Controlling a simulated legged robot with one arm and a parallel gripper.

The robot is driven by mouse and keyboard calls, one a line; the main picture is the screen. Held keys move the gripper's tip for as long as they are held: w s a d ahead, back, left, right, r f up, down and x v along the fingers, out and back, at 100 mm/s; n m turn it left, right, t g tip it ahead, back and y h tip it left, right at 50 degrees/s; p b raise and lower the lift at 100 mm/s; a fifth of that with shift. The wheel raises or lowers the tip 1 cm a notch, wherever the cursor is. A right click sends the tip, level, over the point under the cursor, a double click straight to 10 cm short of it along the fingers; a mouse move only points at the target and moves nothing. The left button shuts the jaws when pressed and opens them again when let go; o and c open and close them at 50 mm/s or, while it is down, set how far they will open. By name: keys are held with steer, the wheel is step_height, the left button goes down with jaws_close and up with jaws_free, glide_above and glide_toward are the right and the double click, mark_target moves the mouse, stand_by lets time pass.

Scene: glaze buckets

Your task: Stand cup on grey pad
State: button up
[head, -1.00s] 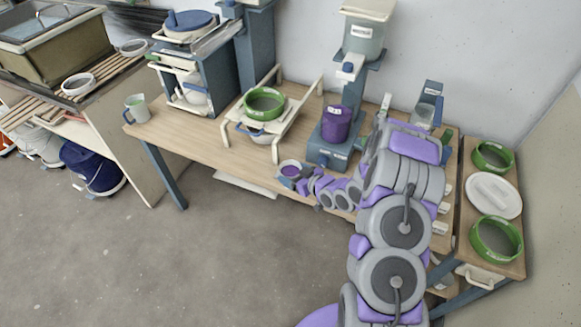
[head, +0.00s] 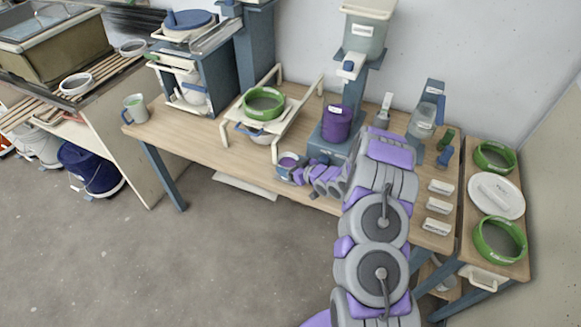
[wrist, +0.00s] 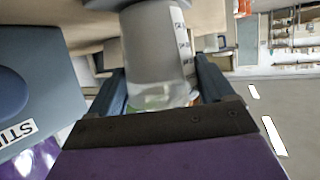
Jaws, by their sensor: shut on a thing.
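I cannot pick out a grey pad for certain.
A purple pot (head: 337,122) stands on the blue-grey stirrer base (head: 325,150), close right of the cup. A cream rack (head: 290,120) with a green-rimmed sieve (head: 263,103) stands behind left. A mug (head: 134,107) is at the table's left end. Bare wood (head: 195,128) lies between.

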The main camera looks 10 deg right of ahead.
steer(key=o, duration=1.2)
steer(key=shift+f, duration=0.1)
steer(key=shift+c, duration=0.2)
steer(key=shift+s+d+r, duration=0.3)
steer(key=shift+s, duration=0.1)
steer(key=p+v, duration=0.2)
steer(key=v, duration=0.9)
steer(key=s+d+r+m+g+h, duration=0.35)
steer(key=s+r+g+h, duration=0.4)
steer(key=r, duration=0.75)
steer(key=s+a+r+m+g, duration=0.1)
steer(key=s+a+r+g, duration=0.1)
steer(key=s, duration=1)
steer(key=s+a+r+g, duration=0.1)
steer(key=s+a+r, duration=0.4)
steer(key=s, duration=0.6)
steer(key=s+a+r+m+g, duration=0.1)
steer(key=s+a+r+g, duration=0.1)
steer(key=s, duration=1)
step_height(320, 180, up, 3)
steer(key=shift+s+a+f+m+g, duration=0.15)
steer(key=shift+s+a+m+g, duration=0.2)
steer(key=shift+a, duration=0.4)
